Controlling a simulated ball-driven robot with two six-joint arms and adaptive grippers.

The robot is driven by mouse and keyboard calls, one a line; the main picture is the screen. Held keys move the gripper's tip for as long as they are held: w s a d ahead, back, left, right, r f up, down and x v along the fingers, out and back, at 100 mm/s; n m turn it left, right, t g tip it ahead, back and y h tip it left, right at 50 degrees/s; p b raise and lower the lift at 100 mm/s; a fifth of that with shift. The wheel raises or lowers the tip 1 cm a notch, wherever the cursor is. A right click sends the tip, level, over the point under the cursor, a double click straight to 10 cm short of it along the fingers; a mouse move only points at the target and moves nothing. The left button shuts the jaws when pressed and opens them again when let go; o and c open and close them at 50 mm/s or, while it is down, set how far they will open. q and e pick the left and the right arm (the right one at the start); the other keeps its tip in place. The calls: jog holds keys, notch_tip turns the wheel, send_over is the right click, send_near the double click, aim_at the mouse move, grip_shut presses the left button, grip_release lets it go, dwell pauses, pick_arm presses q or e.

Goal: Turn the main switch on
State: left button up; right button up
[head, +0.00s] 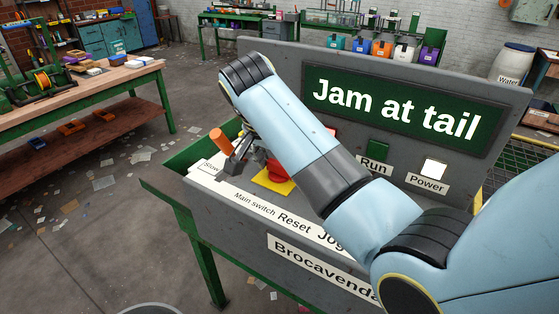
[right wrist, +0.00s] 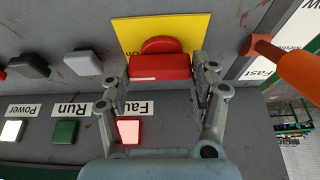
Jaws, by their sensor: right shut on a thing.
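The main switch is a red handle (right wrist: 160,66) on a yellow plate (right wrist: 188,30) in the right wrist view. In the head view the yellow plate (head: 272,182) shows just above the "Main switch" label, with the red handle partly hidden by my right arm. My right gripper (right wrist: 161,74) has one finger at each end of the red bar and is shut on it. The bar lies crosswise between the fingers. In the head view my right arm hides most of this gripper. My left gripper is not in view.
The display (head: 400,110) reads "Jam at tail". The Power lamp (head: 434,167) is lit white, the Run lamp (head: 379,149) is dark green, and the fault lamp (right wrist: 129,132) glows red. An orange lever (right wrist: 290,65) stands close beside the gripper. Black and white buttons (right wrist: 82,62) sit on the other side.

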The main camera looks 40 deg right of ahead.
aim_at(272, 186)
jog(key=o, duration=1.2)
jog(key=v, duration=0.7)
jog(key=shift+a+r, duration=0.1)
jog(key=shift+r, duration=0.1)
jog(key=shift+f, duration=0.1)
